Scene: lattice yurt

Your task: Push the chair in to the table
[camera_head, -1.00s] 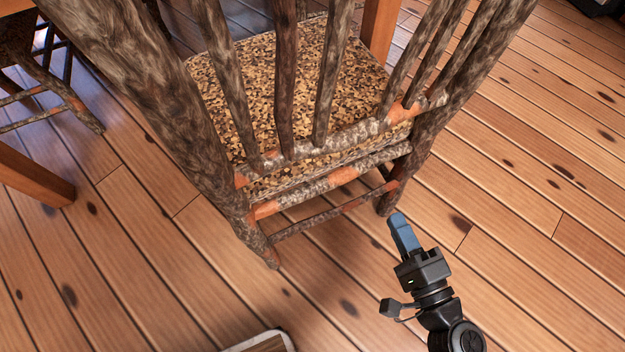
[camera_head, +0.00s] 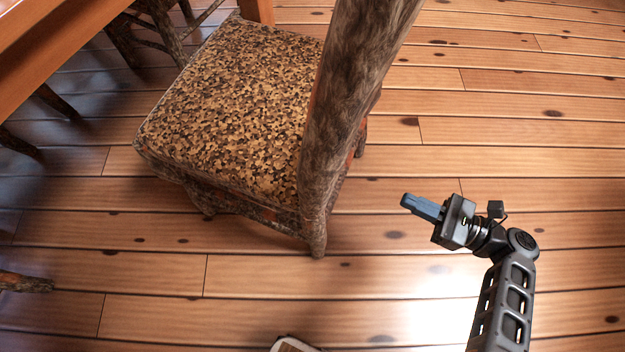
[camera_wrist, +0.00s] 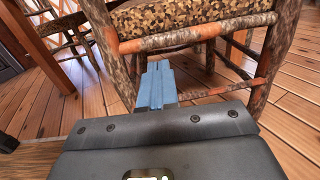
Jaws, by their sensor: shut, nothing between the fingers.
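The chair (camera_head: 235,105) has rough bark-covered legs and posts and a mottled brown and yellow seat. In the head view it stands upright left of centre, with its back on the right side. The table (camera_head: 38,58) is orange-brown wood at the upper left; a gap of floor lies between its edge and the chair seat. My gripper (camera_head: 408,203) is shut and empty, to the right of the chair back and apart from it. In the wrist view my blue fingers (camera_wrist: 157,80) point toward the chair's lower rails (camera_wrist: 200,38); contact cannot be told there.
Other bark-legged chair parts (camera_head: 160,25) show beside the table at the upper left. A wooden leg end (camera_head: 25,282) pokes in at the lower left. The plank floor (camera_head: 520,110) to the right is clear.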

